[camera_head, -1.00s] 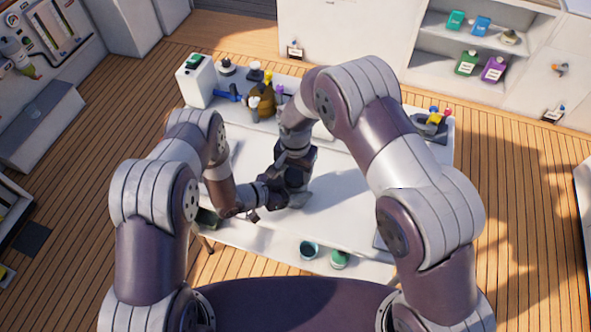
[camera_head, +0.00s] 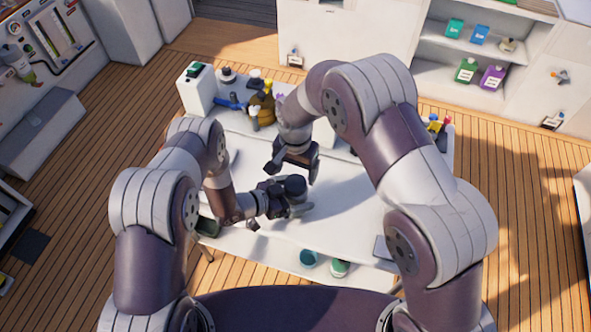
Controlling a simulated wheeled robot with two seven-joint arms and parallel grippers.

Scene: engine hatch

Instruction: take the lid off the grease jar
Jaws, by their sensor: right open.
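A dark round jar (camera_head: 295,185), which looks like the grease jar, stands upright over the middle of the white table. Its top looks dark and flat; I cannot tell the lid apart from the body at this size. My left gripper (camera_head: 290,205) comes in from the left and is closed around the jar's side, its fingers partly hiding the lower part. My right gripper (camera_head: 294,172) is just behind and above the jar, pointing down, with its fingers spread wide and nothing seen between them. It is apart from the jar.
The white table (camera_head: 345,215) is clear to the right of the jar. Along its back edge stand a white box (camera_head: 195,92), a blue item (camera_head: 230,103) and a brown jug (camera_head: 262,107).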

